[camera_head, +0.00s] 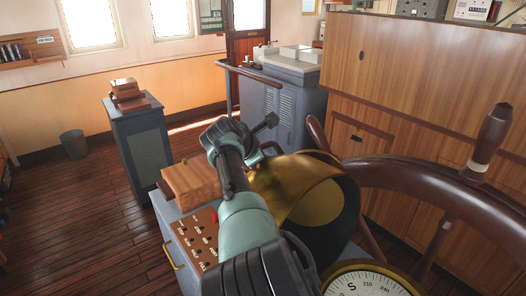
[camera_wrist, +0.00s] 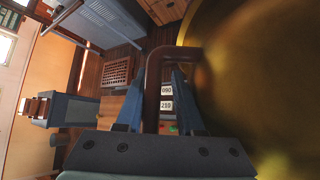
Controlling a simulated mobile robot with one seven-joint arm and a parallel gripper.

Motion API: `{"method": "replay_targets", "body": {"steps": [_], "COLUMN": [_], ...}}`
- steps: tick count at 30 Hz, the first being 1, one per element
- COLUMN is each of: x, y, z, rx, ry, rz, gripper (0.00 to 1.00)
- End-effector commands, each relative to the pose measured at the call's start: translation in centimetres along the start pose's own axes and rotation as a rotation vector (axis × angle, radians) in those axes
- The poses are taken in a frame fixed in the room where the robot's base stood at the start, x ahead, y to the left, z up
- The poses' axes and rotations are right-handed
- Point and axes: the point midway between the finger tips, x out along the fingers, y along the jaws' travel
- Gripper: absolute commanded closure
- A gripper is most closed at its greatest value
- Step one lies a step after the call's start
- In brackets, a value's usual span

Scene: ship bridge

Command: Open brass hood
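The brass hood (camera_head: 290,185) sits over the binnacle at centre right in the head view, with a dark opening facing the front right. In the wrist view the hood (camera_wrist: 245,80) fills the right side, close to my gripper. A brown bent handle (camera_wrist: 153,85) rises between my two blue fingers and turns right toward the hood. My gripper (camera_wrist: 158,75) is open around this handle, with a visible gap on the right. Contact on the left is unclear. In the head view my arm and the hood hide the fingertips.
A wooden steering wheel (camera_head: 430,185) stands close on the right. The compass dial (camera_head: 365,282) shows at the bottom. A switch panel (camera_head: 197,240) and wooden box (camera_head: 190,182) lie left of my arm. A grey cabinet (camera_head: 285,100) stands behind. Open floor (camera_head: 85,220) is at left.

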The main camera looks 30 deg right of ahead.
Motion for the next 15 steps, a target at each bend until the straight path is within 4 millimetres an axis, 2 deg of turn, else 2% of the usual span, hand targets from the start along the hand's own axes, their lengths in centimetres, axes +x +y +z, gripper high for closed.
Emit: {"method": "replay_targets", "body": {"steps": [1, 8, 15], "x": [0.5, -0.1, -1.8], "y": [-1.0, -0.7, -0.3], "z": [-0.4, -0.2, -0.1], "rx": [-0.001, -0.001, -0.002], "ry": [0.005, 0.003, 0.004], "rz": [-0.023, -0.021, -0.016], "gripper": [0.5, 0.5, 0.5]}}
